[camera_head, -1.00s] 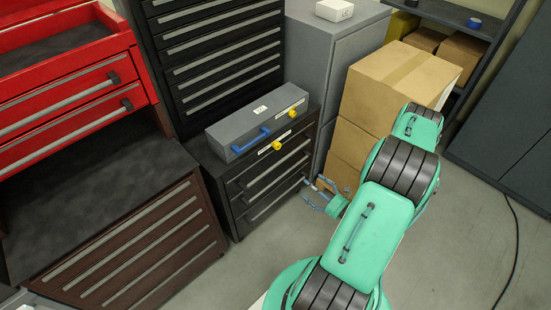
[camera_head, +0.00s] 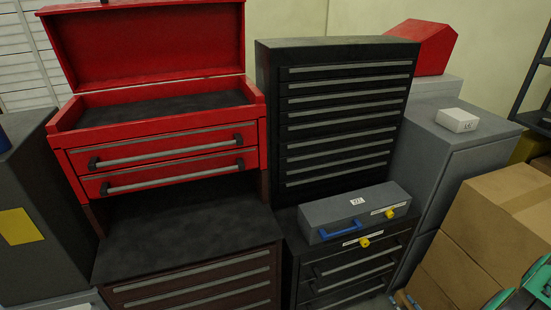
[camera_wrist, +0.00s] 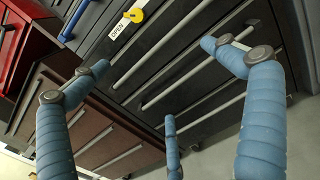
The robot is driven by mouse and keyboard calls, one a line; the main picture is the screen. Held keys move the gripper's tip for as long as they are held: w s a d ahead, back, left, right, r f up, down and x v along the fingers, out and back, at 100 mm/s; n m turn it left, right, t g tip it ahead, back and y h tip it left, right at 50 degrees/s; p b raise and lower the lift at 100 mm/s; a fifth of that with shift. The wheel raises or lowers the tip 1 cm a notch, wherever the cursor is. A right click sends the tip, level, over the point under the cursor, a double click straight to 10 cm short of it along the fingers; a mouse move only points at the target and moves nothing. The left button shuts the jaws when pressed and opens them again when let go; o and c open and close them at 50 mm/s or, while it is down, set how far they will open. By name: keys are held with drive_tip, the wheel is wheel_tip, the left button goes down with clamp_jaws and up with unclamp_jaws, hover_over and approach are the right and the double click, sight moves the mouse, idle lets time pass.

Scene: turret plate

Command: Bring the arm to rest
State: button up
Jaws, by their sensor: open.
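My gripper (camera_wrist: 165,95) shows in the wrist view, with its blue fingers spread apart and nothing between them. It hangs in front of the black drawer unit (camera_wrist: 190,60), which carries a label reading "OPEN" (camera_wrist: 118,29) and a yellow knob (camera_wrist: 134,15). In the head view the gripper is out of sight; only a bit of my green arm (camera_head: 539,283) shows at the lower right corner. The grey box (camera_head: 330,217) with a blue handle (camera_head: 341,230) and a yellow knob (camera_head: 389,214) sits shut on top of the low black drawer unit (camera_head: 296,262).
A red toolbox (camera_head: 160,140) with its lid up stands over a brown drawer cabinet (camera_head: 200,285) at left. A tall black drawer cabinet (camera_head: 335,110) stands behind the grey box. Cardboard boxes (camera_head: 495,235) and a grey cabinet (camera_head: 440,140) are at right.

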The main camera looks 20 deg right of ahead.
drive_tip(key=w+a+r+n+g+y, duration=0.4)
drive_tip(key=w+a+r+n+y, duration=0.25)
drive_tip(key=r, duration=0.45)
drive_tip(key=w+a+r+n+g+y, duration=0.3)
drive_tip(key=w+a+r+n+y, duration=0.3)
drive_tip(key=r, duration=0.4)
drive_tip(key=s+a+r+n+g+h, duration=0.1)
drive_tip(key=a+r+n+g+h, duration=0.1)
drive_tip(key=a+r+n+g, duration=1)
drive_tip(key=s+a+r+n+t+h, duration=0.3)
drive_tip(key=s+a+r+n+h, duration=0.2)
drive_tip(key=r, duration=0.7)
drive_tip(key=s+a+r+n+t+h, duration=0.3)
drive_tip(key=s+a+r+n+h, duration=0.2)
drive_tip(key=s+a+r, duration=0.5)
drive_tip(key=shift+s+a+r+n+t, duration=0.3)
drive_tip(key=shift+a+r+n, duration=0.5)
drive_tip(key=shift+a, duration=0.4)
drive_tip(key=shift+h, duration=0.25)
